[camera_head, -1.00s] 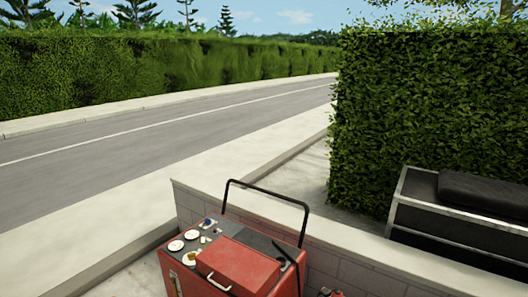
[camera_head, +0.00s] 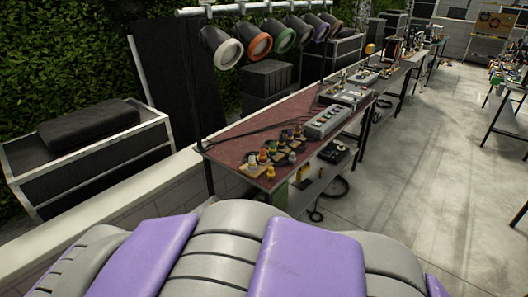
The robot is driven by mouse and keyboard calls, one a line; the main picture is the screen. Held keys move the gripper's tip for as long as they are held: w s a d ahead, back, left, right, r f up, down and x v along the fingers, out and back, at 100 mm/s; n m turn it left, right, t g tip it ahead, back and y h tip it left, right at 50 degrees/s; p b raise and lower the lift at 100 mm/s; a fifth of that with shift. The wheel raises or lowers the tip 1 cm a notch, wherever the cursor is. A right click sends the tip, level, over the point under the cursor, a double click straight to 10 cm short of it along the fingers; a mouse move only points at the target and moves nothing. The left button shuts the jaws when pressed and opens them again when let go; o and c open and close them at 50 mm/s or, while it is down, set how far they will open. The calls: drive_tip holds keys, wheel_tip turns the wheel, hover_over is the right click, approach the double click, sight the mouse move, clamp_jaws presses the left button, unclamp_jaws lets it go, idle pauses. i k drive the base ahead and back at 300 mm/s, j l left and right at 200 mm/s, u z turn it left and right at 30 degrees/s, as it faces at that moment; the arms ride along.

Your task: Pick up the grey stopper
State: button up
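I cannot make out a grey stopper for certain in the head view. Several small coloured pieces (camera_head: 271,152), yellow, red and darker, stand near the front edge of a long table with a reddish-brown top (camera_head: 283,108). They are too small to tell whether one is the grey stopper. My gripper does not show in this view.
A row of coloured stage lamps (camera_head: 260,44) hangs from a rail above the table. A grey box with knobs (camera_head: 327,121) lies on the tabletop. A black box in a pale frame (camera_head: 100,165) stands at the left. Clear concrete floor (camera_head: 425,170) lies to the right.

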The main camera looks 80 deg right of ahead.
sight(292, 158)
drive_tip(key=z, duration=2.85)
drive_tip(key=u, duration=2.35)
drive_tip(key=z, duration=2.35)
drive_tip(key=i+l+u, duration=0.15)
drive_tip(key=i+l, duration=0.2)
drive_tip(key=i+l+u, duration=0.15)
drive_tip(key=i+l, duration=0.2)
drive_tip(key=l, duration=0.2)
